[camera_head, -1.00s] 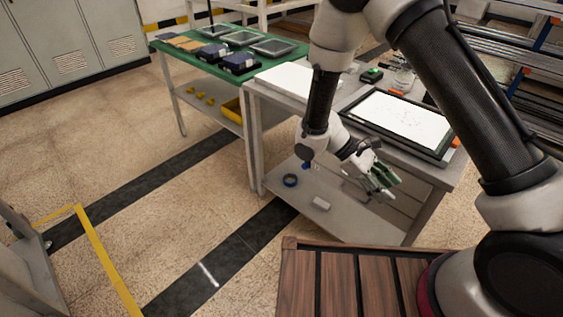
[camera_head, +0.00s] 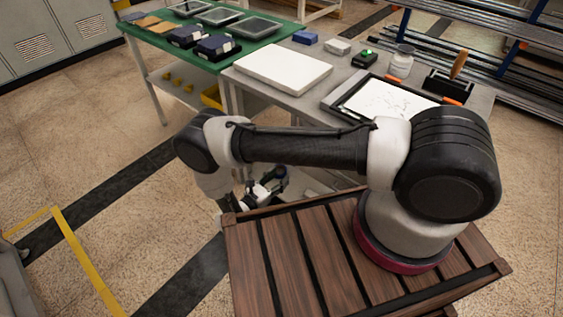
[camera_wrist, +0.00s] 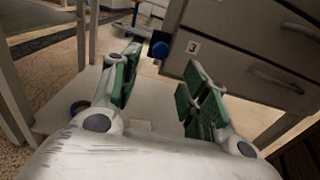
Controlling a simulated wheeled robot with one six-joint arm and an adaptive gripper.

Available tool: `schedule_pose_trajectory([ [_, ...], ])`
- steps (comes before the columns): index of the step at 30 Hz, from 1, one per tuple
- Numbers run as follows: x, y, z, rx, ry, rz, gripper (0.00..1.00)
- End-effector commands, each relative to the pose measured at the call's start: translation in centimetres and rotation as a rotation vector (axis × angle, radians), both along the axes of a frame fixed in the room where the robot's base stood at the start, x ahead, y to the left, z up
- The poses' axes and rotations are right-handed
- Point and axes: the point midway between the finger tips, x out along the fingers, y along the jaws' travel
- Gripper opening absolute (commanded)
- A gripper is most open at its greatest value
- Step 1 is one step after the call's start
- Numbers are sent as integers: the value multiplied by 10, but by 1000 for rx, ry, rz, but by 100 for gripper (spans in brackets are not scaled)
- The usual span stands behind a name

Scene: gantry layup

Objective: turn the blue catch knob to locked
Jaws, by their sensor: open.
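The blue catch knob (camera_wrist: 160,49) shows in the wrist view, on a dark mount at the left edge of the grey drawer unit (camera_wrist: 235,55), beside the drawer labelled 3. My gripper (camera_wrist: 160,78) is open, with green pads on both fingers and nothing between them. The knob appears beyond the fingertips, within the gap between them as seen from the wrist. I see no contact with it. In the head view my gripper (camera_head: 268,186) is low in front of the bench, partly covered by my arm. The knob cannot be made out there, and its turn mark is not readable.
The grey bench (camera_head: 285,98) carries a white slab (camera_head: 283,68), a framed white sheet (camera_head: 385,100), a jar (camera_head: 402,62) and small items. A green table (camera_head: 262,47) stands behind left. Open floor lies left.

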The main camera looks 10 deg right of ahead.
Motion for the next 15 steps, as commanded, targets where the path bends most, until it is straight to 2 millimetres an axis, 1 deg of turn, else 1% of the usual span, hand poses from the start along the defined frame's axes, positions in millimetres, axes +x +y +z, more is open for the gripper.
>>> schedule_pose_trajectory([
  [2,4,-3,4,-8,-17,10,45],
  [5,11,-13,4,-6,-24,6,45],
  [12,35,-47,4,-5,-22,3,45],
  [15,42,-56,4,-4,-23,4,45],
])
